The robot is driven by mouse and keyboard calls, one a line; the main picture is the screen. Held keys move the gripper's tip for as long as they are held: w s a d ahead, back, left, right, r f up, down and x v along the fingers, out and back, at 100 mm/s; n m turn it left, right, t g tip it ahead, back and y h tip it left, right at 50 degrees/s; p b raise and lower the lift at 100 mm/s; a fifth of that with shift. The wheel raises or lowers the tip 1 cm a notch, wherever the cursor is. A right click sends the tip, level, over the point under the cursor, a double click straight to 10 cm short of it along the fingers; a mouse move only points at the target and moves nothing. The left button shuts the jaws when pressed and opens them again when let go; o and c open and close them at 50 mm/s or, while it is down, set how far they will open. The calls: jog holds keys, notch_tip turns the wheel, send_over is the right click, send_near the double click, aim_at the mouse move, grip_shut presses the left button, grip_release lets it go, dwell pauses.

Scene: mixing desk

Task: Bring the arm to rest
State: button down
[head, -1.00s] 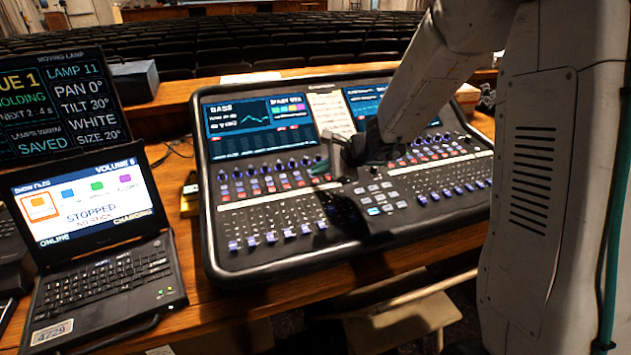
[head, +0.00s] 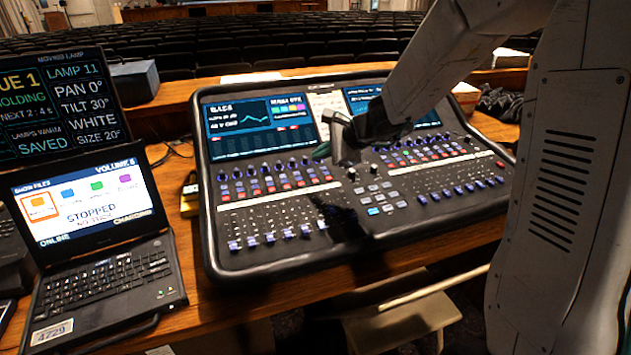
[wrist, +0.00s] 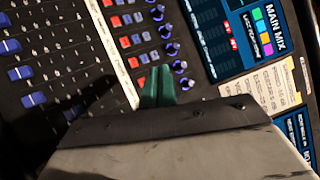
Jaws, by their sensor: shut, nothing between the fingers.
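My gripper (head: 322,151) is above the middle of the mixing desk (head: 240,265), in front of its screens, and points to the left in the head view. In the wrist view its two green fingertips (wrist: 158,84) are together with nothing between them. My arm comes down from the top right of the head view. A shadow lies across the lower middle of the desk.
A laptop (head: 100,280) stands open on the wooden table left of the desk. A dark display (head: 60,105) stands behind it. A small yellow item (head: 189,196) is between laptop and desk. Rows of dark seats (head: 250,48) fill the background. A folding chair (head: 400,320) is in front.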

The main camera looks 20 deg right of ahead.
jog(key=shift+s+a, duration=0.1)
jog(key=shift+a, duration=0.05)
jog(key=s+n, duration=0.1)
jog(key=s+a+n+g, duration=0.1)
jog(key=s+f+y, duration=0.1)
jog(key=shift+s+a+f+n+g, duration=0.1)
jog(key=shift+s+a+n+g, duration=0.1)
jog(key=shift+a+n+g, duration=0.2)
jog(key=s+d+r+n+g+h, duration=0.1)
jog(key=s+n, duration=0.4)
jog(key=s, duration=0.6)
jog(key=s+d+r+n+g+h, duration=0.2)
jog(key=s+r+n, duration=0.3)
jog(key=s, duration=0.6)
jog(key=s+d+r+n+g+h, duration=0.1)
jog(key=s+r+n+h, duration=0.2)
jog(key=s, duration=0.8)
jog(key=n+h, duration=0.1)
jog(key=n, duration=0.1)
jog(key=shift+s+d+n+g, duration=0.15)
jog(key=shift+s+n+g, duration=0.1)
jog(key=shift+n+g, duration=0.05)
